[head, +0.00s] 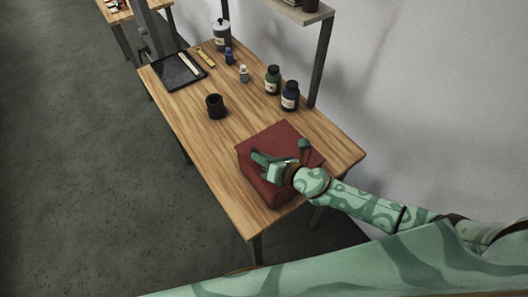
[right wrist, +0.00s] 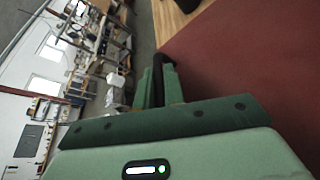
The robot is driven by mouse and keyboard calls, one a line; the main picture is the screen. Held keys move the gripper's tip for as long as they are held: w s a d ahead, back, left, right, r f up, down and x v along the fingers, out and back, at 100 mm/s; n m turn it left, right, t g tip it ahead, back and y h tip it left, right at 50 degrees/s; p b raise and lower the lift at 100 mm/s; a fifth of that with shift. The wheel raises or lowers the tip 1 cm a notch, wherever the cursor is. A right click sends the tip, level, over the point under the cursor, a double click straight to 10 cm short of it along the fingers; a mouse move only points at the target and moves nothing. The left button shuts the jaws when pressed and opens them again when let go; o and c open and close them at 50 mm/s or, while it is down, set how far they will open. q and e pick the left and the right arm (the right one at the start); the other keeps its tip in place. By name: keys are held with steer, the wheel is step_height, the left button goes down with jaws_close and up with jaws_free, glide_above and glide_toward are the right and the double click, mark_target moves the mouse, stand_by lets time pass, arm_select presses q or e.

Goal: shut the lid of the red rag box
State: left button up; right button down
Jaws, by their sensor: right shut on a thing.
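The red rag box (head: 262,183) stands at the near end of the wooden table. Its red lid (head: 281,136) lies over the top and looks flat or nearly so; I cannot tell whether a small gap is left. My right gripper (head: 259,162) is at the lid's left edge, shut on the lid, with my arm crossing the box from the right. In the right wrist view, the lid (right wrist: 245,60) fills the right side beside my fingers (right wrist: 158,78). The exact grip is hidden. My left gripper is not in view.
A black cup (head: 215,106) stands beyond the box. The table's left front is clear.

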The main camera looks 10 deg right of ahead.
steer(key=shift+s+f, duration=0.25)
steer(key=shift+f, duration=0.15)
steer(key=shift+s+f, duration=0.1)
steer(key=shift+f, duration=0.05)
steer(key=c, duration=1.5)
jaws_free()
steer(key=shift+a, duration=0.1)
